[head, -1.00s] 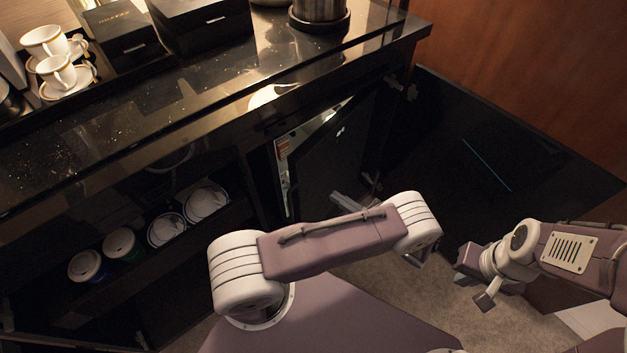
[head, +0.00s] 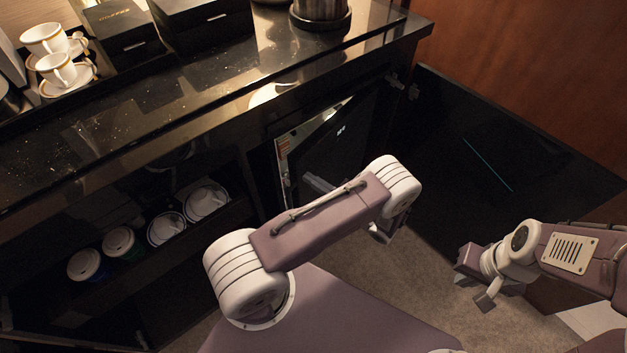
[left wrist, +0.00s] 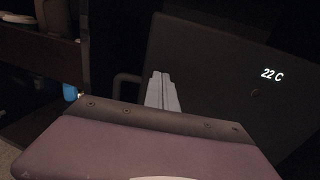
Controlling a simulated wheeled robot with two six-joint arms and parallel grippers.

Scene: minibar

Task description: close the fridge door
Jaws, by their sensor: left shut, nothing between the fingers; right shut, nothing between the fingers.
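The fridge door (head: 352,145) is a dark panel with a small lit display, standing partly open inside the cabinet. A lit strip of the fridge interior (head: 284,160) shows at its left side. In the left wrist view the door (left wrist: 225,75) reads "22 C", and a dark handle (left wrist: 122,84) shows at its left edge. My left gripper (head: 314,183) is shut and empty, in front of the door's lower left part; its closed fingers also show in the left wrist view (left wrist: 162,88). Contact with the door cannot be told. My right gripper (head: 486,301) is shut and empty, low at the right, away from the door.
An open dark cabinet door (head: 500,150) stands at the right. The black countertop (head: 130,130) above holds cups (head: 57,70), boxes and a metal bucket (head: 320,12). A shelf with several lidded cups (head: 166,229) is left of the fridge. Carpet (head: 430,285) is clear below.

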